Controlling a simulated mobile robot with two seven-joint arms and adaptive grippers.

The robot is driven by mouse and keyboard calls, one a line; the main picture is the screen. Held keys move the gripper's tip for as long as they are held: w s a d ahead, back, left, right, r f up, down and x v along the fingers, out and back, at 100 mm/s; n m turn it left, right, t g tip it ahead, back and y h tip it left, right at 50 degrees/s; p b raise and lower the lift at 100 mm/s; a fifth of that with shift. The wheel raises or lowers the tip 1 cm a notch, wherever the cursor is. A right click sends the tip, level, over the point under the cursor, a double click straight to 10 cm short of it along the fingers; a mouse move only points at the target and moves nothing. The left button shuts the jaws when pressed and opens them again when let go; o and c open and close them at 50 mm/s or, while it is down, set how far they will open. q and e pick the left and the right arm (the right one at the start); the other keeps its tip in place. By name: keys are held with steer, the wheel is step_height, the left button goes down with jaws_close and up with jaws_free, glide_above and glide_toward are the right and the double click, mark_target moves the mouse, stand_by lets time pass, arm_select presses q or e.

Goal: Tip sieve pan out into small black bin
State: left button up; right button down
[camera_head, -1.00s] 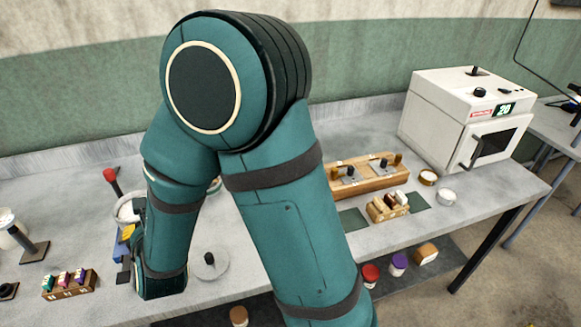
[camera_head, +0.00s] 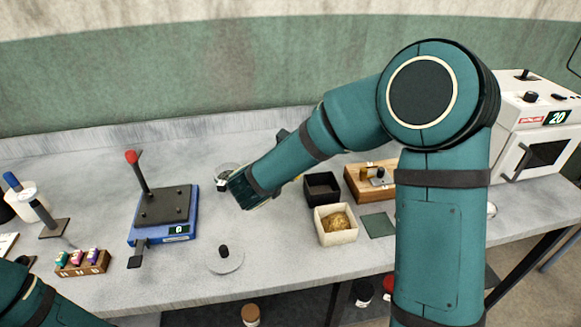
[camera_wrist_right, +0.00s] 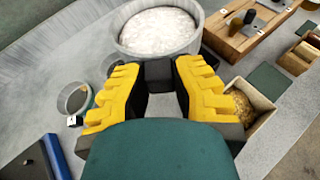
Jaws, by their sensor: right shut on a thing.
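In the right wrist view, my right gripper (camera_wrist_right: 160,72) is shut, its yellow fingers closing at a dark block on the near side of the round sieve pan (camera_wrist_right: 158,30). The pan is grey-rimmed, holds pale, whitish material and looks about level. In the head view my forearm hides the pan and most of this gripper. The small black bin (camera_head: 322,190) stands on the bench just right of my right forearm and looks empty inside. I cannot make it out in the wrist view. My left arm shows only at the lower left corner; its gripper is out of view.
A cream box (camera_head: 336,236) with brown grain stands in front of the bin; a wooden block (camera_head: 362,188) is to its right. A round lid (camera_head: 224,260) lies near the front edge. A white oven (camera_head: 535,135) is far right.

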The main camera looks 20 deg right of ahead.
steer(key=shift+d+r+m+g+y+p, duration=0.1)
steer(key=shift+d+m+g+y+p, duration=0.3)
steer(key=shift+m+y+p, duration=0.35)
steer(key=d+m+y+p, duration=0.1)
steer(key=y+p, duration=0.1)
steer(key=d+y+p, duration=0.1)
steer(key=y, duration=0.1)
steer(key=d+m+y+p, duration=0.1)
steer(key=d+y+p, duration=0.1)
steer(key=shift+s+d+f+m+p, duration=0.1)
steer(key=shift+f+m+p, duration=0.25)
arm_select(q)
step_height(320, 180, up, 10)
steer(key=w+p, duration=0.2)
steer(key=shift+a+t, duration=0.2)
steer(key=shift+t, duration=0.1)
arm_select(e)
steer(key=d+r+m+y, duration=0.1)
steer(key=d+m+y, duration=0.2)
steer(key=d+y, duration=0.5)
steer(key=shift+s+d+r+m+t+y, duration=0.2)
steer(key=shift+r+m+t+y, duration=0.1)
steer(key=shift+m+y, duration=0.1)
arm_select(q)
steer(key=shift+a, duration=0.1)
arm_select(e)
steer(key=shift+a, duration=0.1)
